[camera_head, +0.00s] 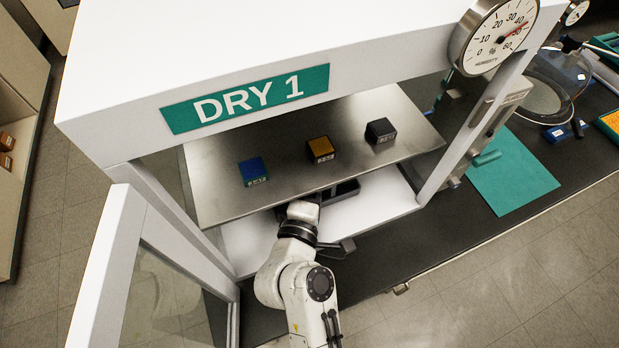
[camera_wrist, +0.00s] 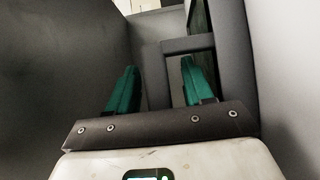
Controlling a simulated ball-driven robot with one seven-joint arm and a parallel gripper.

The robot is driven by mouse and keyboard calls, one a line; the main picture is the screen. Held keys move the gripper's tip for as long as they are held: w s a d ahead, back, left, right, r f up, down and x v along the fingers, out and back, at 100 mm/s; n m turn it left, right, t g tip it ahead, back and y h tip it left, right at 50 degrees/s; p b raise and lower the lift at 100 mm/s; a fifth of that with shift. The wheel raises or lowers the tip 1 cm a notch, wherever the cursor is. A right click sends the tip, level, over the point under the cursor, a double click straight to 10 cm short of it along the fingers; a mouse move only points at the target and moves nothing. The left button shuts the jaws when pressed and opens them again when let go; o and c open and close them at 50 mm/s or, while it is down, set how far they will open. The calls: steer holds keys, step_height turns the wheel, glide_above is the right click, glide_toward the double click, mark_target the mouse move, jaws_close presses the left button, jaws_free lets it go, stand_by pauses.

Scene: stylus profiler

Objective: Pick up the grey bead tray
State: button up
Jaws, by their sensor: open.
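A dark grey tray (camera_head: 345,190), which looks like the bead tray, sits on the white floor of the cabinet under the steel shelf. The shelf hides most of it, and I cannot see any beads. My gripper reaches in under the shelf from the front, and its fingers are hidden in the head view. In the wrist view my gripper (camera_wrist: 159,68) is open, with two green fingers apart. A grey bar-like wall (camera_wrist: 188,43), probably part of the tray, shows just beyond the right finger. I cannot tell whether the fingers touch it.
The shelf (camera_head: 222,170) above my gripper carries a blue-topped box (camera_head: 252,170), an orange-topped box (camera_head: 320,149) and a black box (camera_head: 380,130). The cabinet door (camera_head: 100,270) stands open at left. A teal mat (camera_head: 512,175) lies clear on the dark bench at right.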

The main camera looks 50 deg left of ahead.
steer(key=shift+c, duration=0.3)
jaws_close()
stand_by(0.4)
